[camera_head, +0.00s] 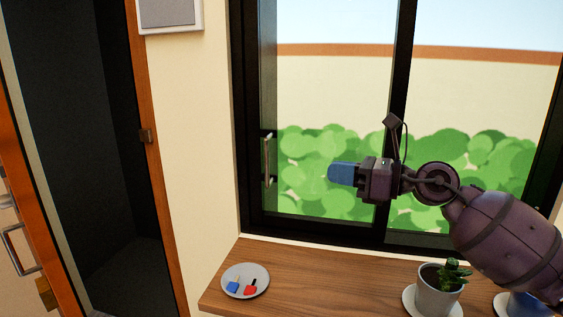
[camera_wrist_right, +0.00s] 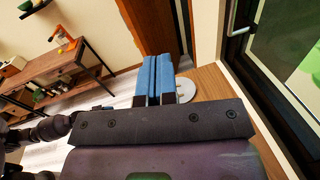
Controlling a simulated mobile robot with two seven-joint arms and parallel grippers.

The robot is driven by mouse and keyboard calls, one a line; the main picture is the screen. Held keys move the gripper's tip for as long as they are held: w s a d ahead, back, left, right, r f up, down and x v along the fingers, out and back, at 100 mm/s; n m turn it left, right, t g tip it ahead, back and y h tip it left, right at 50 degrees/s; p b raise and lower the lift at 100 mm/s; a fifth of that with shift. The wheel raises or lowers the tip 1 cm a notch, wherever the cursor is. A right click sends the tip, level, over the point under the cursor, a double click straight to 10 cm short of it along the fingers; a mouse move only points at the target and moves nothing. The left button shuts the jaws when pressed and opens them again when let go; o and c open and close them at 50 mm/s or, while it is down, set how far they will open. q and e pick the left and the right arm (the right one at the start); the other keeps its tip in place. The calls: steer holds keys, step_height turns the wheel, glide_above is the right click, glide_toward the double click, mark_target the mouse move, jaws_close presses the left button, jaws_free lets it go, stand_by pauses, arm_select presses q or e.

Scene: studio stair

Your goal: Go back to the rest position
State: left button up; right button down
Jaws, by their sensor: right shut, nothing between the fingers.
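My right gripper (camera_head: 341,172) is raised in front of the window in the head view, above the wooden sill shelf. Its blue fingers point left, toward the window handle (camera_head: 267,160), with a visible gap in the picture between them and the handle. In the right wrist view the two blue fingers (camera_wrist_right: 158,76) lie together, shut with nothing between them. My left gripper is in neither view.
A wooden shelf (camera_head: 222,298) under the window holds a grey plate (camera_head: 261,276) with small blue and red items, and a potted plant (camera_head: 438,290). An open doorway (camera_head: 75,150) is at the left. A wooden side table (camera_wrist_right: 60,80) shows in the wrist view.

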steer(key=s+d+f+n+t+h, duration=0.55)
steer(key=d+f+n+h, duration=0.45)
steer(key=n, duration=0.6)
steer(key=s+d+f+n+t+h, duration=0.5)
steer(key=f+n+h, duration=0.4)
steer(key=f+n, duration=0.6)
steer(key=s+d+f+m+g+y, duration=0.1)
steer(key=s+f+m+g, duration=0.1)
steer(key=s+f+g, duration=0.45)
steer(key=s+f+m+g, duration=0.2)
steer(key=s+m+g, duration=0.1)
steer(key=s, duration=0.7)
steer(key=s+d+f+m+g+y, duration=0.15)
steer(key=s+f+g, duration=0.3)
steer(key=s, duration=0.45)
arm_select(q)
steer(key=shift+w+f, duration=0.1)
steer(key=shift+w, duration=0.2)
arm_select(e)
steer(key=w+f+t, duration=0.7)
steer(key=f, duration=0.3)
steer(key=shift+a+f+t, duration=0.15)
steer(key=shift+a+t, duration=0.2)
steer(key=shift+a, duration=0.1)
